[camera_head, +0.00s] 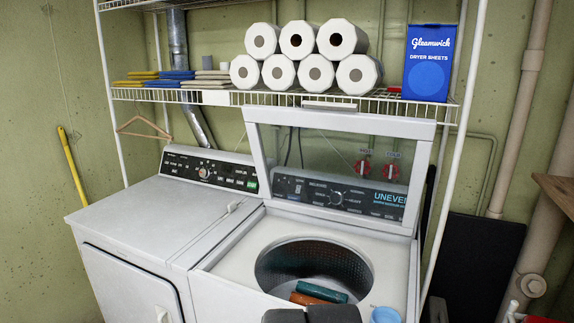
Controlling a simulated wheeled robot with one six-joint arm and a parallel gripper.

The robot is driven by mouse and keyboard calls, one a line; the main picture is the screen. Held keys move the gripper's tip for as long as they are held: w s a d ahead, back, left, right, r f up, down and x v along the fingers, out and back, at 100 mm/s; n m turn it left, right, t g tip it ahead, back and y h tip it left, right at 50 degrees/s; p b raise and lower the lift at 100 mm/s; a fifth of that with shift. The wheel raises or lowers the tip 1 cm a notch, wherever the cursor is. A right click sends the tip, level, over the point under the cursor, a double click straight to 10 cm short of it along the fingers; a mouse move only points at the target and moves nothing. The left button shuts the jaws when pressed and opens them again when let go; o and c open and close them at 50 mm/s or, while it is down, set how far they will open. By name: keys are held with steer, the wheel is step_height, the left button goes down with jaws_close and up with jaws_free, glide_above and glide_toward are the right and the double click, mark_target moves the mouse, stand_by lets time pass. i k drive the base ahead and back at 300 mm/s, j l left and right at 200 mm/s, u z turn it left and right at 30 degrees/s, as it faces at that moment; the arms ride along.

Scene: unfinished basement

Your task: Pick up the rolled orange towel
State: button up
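The rolled orange towel (308,299) lies low in the open drum of the top-loading washer (230,250). Its lower edge is close to dark grey parts at the bottom of the picture, which seem to be my arm. A rolled teal towel (322,291) lies beside it, just behind and to the right, and the two appear to touch. The washer's lid stands open, leaning back, with a clear window. My gripper's fingers do not show.
A light blue cup (385,316) stands at the washer's front right. A white dryer (150,225) adjoins on the left. A wire shelf (275,97) above holds paper rolls (297,40), folded cloths (178,75) and a blue dryer-sheet box (428,65). A wooden edge (557,190) juts in at right.

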mark_target(304, 300)
steer(key=k, duration=1)
